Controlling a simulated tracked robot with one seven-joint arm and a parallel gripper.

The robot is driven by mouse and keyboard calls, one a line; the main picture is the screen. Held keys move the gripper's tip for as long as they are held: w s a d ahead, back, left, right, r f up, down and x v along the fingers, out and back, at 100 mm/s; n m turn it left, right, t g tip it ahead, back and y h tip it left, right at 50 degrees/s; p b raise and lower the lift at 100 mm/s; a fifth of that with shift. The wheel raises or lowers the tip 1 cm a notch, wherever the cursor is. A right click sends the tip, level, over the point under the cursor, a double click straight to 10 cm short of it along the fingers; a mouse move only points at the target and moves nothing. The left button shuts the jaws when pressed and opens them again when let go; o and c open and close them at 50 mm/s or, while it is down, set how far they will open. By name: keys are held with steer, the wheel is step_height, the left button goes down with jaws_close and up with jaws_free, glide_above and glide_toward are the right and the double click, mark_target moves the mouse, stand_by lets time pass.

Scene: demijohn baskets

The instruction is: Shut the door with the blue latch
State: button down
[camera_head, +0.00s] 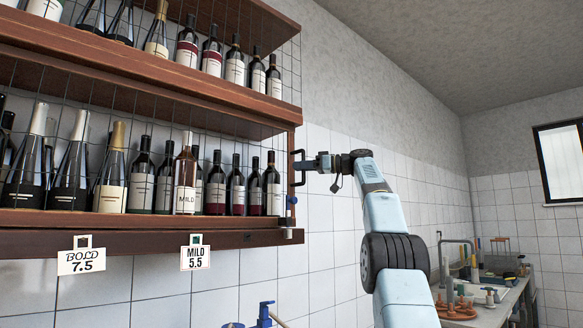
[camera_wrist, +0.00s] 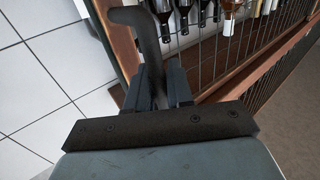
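A wire-mesh door (camera_head: 228,150) covers the middle bottle shelf; its bars and wooden frame also show in the wrist view (camera_wrist: 232,52). A dark bent handle (camera_head: 292,170) sits at its right edge. A small blue latch (camera_head: 291,200) is just below the handle. My gripper (camera_head: 305,163) is at the handle. In the wrist view its fingers (camera_wrist: 157,88) lie on both sides of the handle bar (camera_wrist: 151,45) and look closed on it. I cannot tell how far ajar the door is.
Bottles stand behind the mesh, among them a MILD bottle (camera_head: 185,180). Tags reading BOLD 7.5 (camera_head: 82,262) and MILD 5.5 (camera_head: 195,258) hang from the lower board. A cluttered counter (camera_head: 500,308) is at the right. A blue tap (camera_head: 264,314) is low in front.

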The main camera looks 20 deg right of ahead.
steer(key=c, duration=1.4)
jaws_free()
steer(key=shift+w+a, duration=0.2)
steer(key=shift+a, duration=0.3)
steer(key=shift+o, duration=1)
steer(key=shift+m+t, duration=0.3)
steer(key=d, duration=0.4)
steer(key=shift+s+d+f, duration=0.1)
steer(key=shift+s+f, duration=0.1)
steer(key=shift+s, duration=0.05)
steer(key=shift+a, duration=0.5)
steer(key=shift+s+r, duration=0.1)
steer(key=v, duration=1.3)
steer(key=shift+d, duration=0.35)
steer(key=shift+s, duration=0.15)
